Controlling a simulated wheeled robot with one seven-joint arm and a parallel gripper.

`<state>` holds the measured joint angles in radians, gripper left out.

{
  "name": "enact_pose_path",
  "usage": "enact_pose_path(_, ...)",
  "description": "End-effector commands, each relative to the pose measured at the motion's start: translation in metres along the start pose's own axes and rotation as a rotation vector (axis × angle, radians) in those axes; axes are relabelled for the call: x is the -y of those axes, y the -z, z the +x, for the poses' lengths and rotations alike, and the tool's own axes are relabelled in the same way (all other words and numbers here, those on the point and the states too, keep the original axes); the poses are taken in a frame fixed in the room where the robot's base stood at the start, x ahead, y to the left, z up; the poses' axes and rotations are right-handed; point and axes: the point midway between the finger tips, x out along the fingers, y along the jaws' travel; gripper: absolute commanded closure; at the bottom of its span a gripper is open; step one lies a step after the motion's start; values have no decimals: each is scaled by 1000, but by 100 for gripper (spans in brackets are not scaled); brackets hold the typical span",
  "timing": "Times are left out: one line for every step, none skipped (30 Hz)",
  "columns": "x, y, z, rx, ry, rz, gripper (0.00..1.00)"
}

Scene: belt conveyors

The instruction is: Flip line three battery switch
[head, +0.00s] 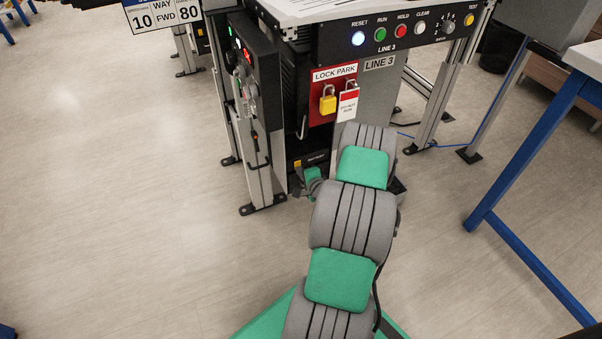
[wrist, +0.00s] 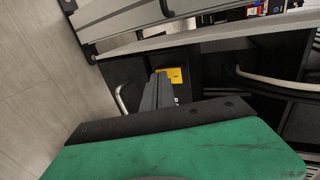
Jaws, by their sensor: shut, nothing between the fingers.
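A low black unit under the LINE 3 cabinet carries a small yellow plate (head: 297,164) and a white label too small to read; it looks like the battery switch spot. In the wrist view a yellow plate (wrist: 176,75) shows just past my fingers, partly covered by them, so the switch's position cannot be told. My gripper (head: 299,188) is low in front of this unit, partly hidden by my arm. In the wrist view my gripper (wrist: 160,76) is shut and empty, its grey fingers pointing at the plate. Whether they touch it cannot be told.
Above are the LINE 3 button panel (head: 400,32) and the red LOCK PARK board (head: 333,95) with a yellow padlock (head: 328,104) and a tag. A side control box (head: 250,90) and metal legs stand left. A blue-legged table (head: 530,150) stands right. Floor at left is clear.

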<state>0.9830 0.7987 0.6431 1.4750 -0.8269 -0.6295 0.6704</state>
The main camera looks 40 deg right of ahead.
Motion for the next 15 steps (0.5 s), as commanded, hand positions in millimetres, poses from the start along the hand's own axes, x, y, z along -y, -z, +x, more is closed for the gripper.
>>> enact_pose_path(-1, 0, 2, 1, 0, -1, 100)
enact_pose_path(-2, 0, 5, 1, 1, -2, 100)
enact_pose_path(-1, 0, 5, 1, 0, -1, 100)
enact_pose_path(0, 0, 5, 1, 0, 0, 100)
enact_pose_path(0, -1, 5, 2, 0, -1, 100)
enact_pose_path(0, -1, 5, 2, 0, -1, 100)
enact_pose_path(0, -1, 5, 2, 1, -2, 100)
enact_pose_path(0, -1, 5, 2, 1, -2, 100)
enact_pose_path(1, -1, 5, 3, 1, -3, 100)
enact_pose_path(1, -1, 5, 3, 1, -3, 100)
enact_pose_path(2, -1, 5, 3, 1, -3, 100)
enact_pose_path(4, -1, 4, 3, 2, -3, 100)
enact_pose_path(6, -2, 4, 3, 2, -4, 100)
enact_pose_path(7, -2, 3, 3, 2, -3, 100)
enact_pose_path(9, -2, 2, 4, 2, -3, 100)
